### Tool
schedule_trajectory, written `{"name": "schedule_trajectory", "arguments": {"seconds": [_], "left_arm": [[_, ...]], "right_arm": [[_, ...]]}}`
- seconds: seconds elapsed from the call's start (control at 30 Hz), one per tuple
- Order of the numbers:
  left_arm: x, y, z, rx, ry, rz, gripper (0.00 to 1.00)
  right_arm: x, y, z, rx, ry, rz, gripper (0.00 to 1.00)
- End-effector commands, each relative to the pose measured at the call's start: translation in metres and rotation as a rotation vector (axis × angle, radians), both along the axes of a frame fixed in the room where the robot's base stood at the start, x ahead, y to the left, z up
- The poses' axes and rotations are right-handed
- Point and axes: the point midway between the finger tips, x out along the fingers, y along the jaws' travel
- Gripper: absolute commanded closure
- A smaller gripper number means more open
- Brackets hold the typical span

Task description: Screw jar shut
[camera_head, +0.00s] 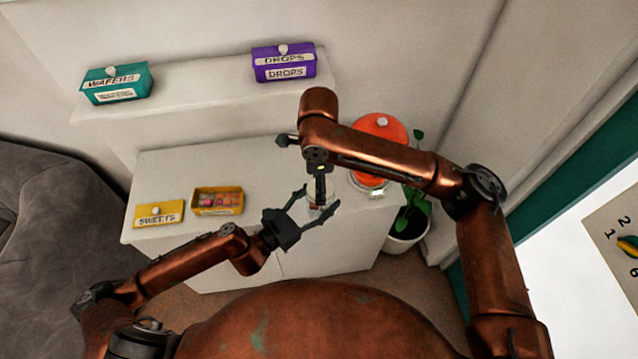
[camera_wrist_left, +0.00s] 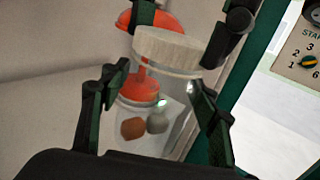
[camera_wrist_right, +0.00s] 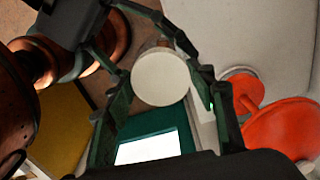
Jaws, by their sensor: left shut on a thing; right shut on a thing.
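The clear glass jar (camera_wrist_left: 181,104) stands upright between the fingers of my left gripper (camera_wrist_left: 152,105), which is shut on its body. A brown and a grey lump show low within its outline. The round pale lid (camera_wrist_left: 165,48) is at the jar's mouth; whether it is fully seated I cannot tell. The lid's top (camera_wrist_right: 160,77) faces the right wrist view, between the fingers of my right gripper (camera_wrist_right: 160,92), which is shut on it from above. In the head view the left gripper (camera_head: 318,205) is around the jar, and the right gripper's fingers are mostly hidden.
An orange-red round-topped object (camera_head: 380,130) stands close right of the jar. A yellow SWEETS lid (camera_head: 158,214) and an open yellow box (camera_head: 218,201) of sweets lie left. The teal WAFERS box (camera_head: 115,84) and purple DROPS box (camera_head: 284,64) sit on the shelf. The cabinet top's middle is clear.

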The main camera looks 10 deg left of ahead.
Motion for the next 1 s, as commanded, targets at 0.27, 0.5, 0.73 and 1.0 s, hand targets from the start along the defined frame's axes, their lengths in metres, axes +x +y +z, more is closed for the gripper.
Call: {"name": "schedule_trajectory", "arguments": {"seconds": [0.27,0.5,0.73,1.0], "left_arm": [[-0.001,-0.001,0.000,-0.001,0.000,-0.002,1.00],[0.000,-0.001,0.001,-0.001,0.000,-0.002,1.00],[0.000,0.000,0.001,-0.001,-0.002,-0.001,1.00],[0.000,0.000,0.001,-0.001,-0.002,-0.001,1.00]], "right_arm": [[0.000,0.001,0.001,0.003,-0.003,0.003,0.44],[0.000,0.000,0.001,0.000,-0.001,0.004,0.32],[0.000,0.001,0.001,0.000,-0.002,0.014,0.34],[-0.008,0.016,0.013,0.006,-0.029,0.349,0.34]]}}
